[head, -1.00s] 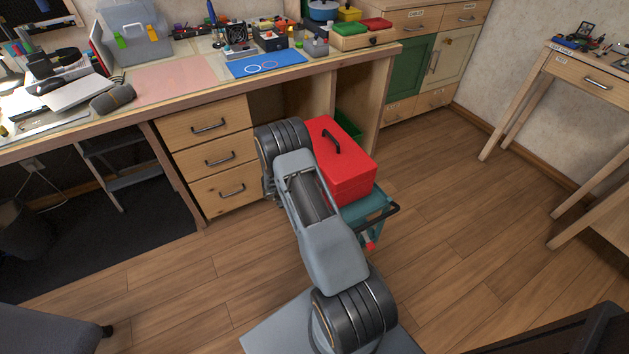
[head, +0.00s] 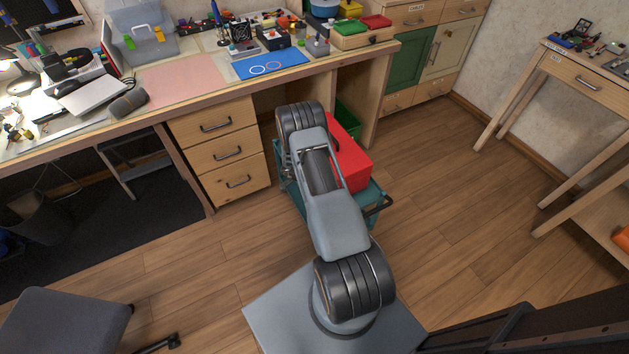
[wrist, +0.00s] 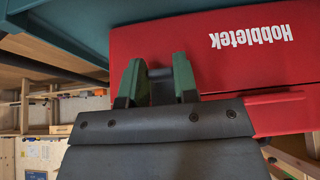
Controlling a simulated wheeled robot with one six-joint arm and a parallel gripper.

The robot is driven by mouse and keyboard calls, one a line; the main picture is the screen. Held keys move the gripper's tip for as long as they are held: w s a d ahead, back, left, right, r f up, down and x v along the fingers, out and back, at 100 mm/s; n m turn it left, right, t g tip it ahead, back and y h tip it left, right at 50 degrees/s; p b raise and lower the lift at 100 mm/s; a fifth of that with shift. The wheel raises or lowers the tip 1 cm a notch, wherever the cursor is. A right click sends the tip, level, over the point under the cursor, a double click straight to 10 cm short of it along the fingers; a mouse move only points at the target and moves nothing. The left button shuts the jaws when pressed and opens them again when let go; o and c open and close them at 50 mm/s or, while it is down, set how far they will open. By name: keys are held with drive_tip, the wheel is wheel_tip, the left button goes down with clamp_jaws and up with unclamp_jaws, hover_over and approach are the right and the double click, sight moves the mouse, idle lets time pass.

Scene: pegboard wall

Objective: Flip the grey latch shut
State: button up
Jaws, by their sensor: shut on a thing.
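A red toolbox (head: 354,171) with a black handle sits on a teal cart (head: 371,197) in front of the workbench, partly hidden by my arm in the head view. In the wrist view the red toolbox (wrist: 256,62) fills the upper right, with its white lettering upside down. My gripper (wrist: 159,78) is against the toolbox, its two green-tipped fingers a little apart with a small grey piece, seemingly the grey latch (wrist: 162,91), between them. The fingers hide much of it, and I cannot tell its angle. My gripper is hidden in the head view.
The workbench (head: 180,93) with drawers (head: 220,150) stands behind and left of the cart. A grey chair (head: 62,322) is at the lower left, a side table (head: 590,75) at the right. Open wooden floor (head: 450,200) lies right of the cart.

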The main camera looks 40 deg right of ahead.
drive_tip(key=o, duration=0.9)
drive_tip(key=p+v, duration=0.3)
drive_tip(key=v, duration=1)
drive_tip(key=shift+a+r, duration=0.2)
drive_tip(key=shift+r, duration=0.15)
